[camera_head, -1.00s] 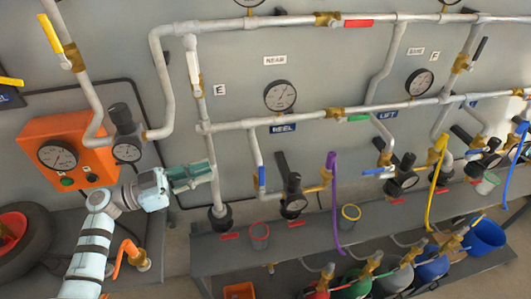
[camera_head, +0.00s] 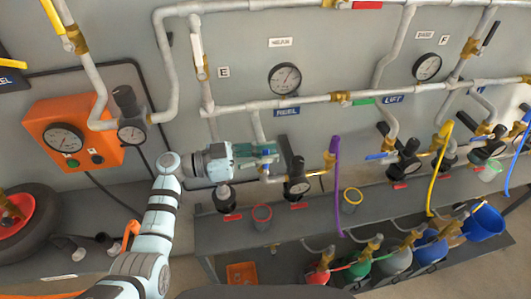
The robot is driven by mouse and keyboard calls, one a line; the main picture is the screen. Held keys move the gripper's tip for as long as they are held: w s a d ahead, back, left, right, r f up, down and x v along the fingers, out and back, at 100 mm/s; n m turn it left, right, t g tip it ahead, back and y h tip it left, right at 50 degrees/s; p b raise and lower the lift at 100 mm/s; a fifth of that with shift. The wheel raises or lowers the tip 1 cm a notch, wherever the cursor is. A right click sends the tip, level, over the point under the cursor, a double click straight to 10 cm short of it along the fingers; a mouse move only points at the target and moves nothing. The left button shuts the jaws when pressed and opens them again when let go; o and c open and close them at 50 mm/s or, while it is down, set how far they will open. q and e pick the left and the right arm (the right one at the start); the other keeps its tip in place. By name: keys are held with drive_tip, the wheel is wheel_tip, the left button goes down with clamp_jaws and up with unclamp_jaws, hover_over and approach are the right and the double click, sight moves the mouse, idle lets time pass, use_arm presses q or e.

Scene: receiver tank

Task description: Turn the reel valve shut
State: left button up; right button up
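The blue REEL label (camera_head: 286,111) sits on the grey panel under a round gauge (camera_head: 285,78). A thin grey branch pipe (camera_head: 257,128) drops from the long horizontal pipe left of the label. The reel valve's blue handle on this branch is mostly hidden behind my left gripper (camera_head: 272,155). The gripper reaches in from the left, with its teal fingers across the lower part of the branch. Whether the fingers touch or hold the handle cannot be told. My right gripper is not in view.
A black regulator with a gauge (camera_head: 298,187) stands just right of the gripper, near a purple hose (camera_head: 336,185). A vertical pipe (camera_head: 206,100) rises behind my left arm. Cups stand on the grey shelf (camera_head: 225,239). An orange gauge box (camera_head: 75,140) is at left.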

use_arm(q)
drive_tip(key=shift+s, duration=0.1)
clamp_jaws()
drive_tip(key=shift+f, duration=0.1)
drive_tip(key=a+h+b, duration=0.1)
drive_tip(key=h+b, duration=0.1)
drive_tip(key=a+h+b, duration=0.1)
drive_tip(key=b, duration=0.2)
drive_tip(key=a+f+t+h+b, duration=0.1)
drive_tip(key=h+b, duration=0.1)
drive_tip(key=shift+s+a+h, duration=0.3)
drive_tip(key=shift+a, duration=0.05)
unclamp_jaws()
drive_tip(key=shift+r, duration=0.1)
